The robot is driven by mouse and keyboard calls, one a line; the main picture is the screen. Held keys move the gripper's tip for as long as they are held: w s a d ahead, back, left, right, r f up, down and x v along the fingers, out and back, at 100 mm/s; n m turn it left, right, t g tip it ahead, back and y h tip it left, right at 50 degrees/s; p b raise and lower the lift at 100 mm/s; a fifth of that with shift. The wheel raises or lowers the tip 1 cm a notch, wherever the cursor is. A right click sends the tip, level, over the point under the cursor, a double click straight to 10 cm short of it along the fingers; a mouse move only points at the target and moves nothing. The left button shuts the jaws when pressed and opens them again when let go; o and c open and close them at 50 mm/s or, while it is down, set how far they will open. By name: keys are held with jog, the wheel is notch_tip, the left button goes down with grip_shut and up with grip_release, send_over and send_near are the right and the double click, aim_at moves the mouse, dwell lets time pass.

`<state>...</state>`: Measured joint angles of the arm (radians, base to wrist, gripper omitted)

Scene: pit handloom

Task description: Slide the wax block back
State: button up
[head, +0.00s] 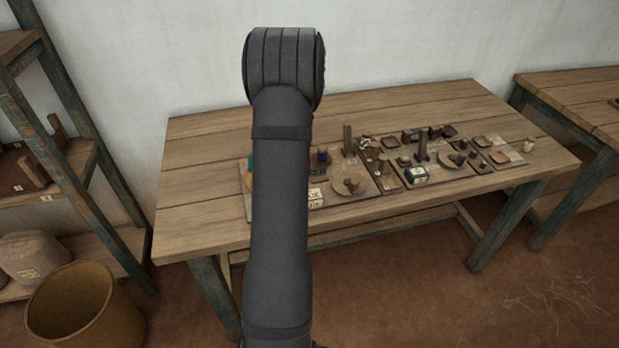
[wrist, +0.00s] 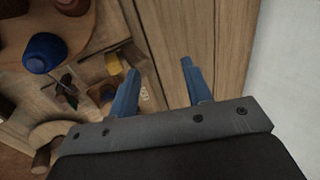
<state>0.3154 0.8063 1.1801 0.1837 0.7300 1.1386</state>
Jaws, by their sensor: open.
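A small amber-yellow block (wrist: 114,65), which looks like the wax block, sits on a light board in the wrist view, left of my fingers. My gripper (wrist: 158,76) shows two blue fingers standing apart with nothing between them. They are over the bare wooden planks, and the left finger is nearest the block without visibly touching it. In the head view my arm covers the left part of the work area, and my fingers are hidden there. I cannot make out the wax block for certain in that view.
The wooden table (head: 205,150) carries boards with several small wooden and dark pieces. A blue cup-like piece (wrist: 45,52) sits on a round wooden tray. A dark box with a white label (head: 416,174) stands near the front. The back strip of the table is clear before the white wall.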

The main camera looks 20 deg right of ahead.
jog(key=shift+s+r+g, duration=0.1)
jog(key=shift+r+g, duration=0.2)
jog(key=shift+r, duration=0.25)
jog(key=shift+r, duration=0.1)
dwell(1.3)
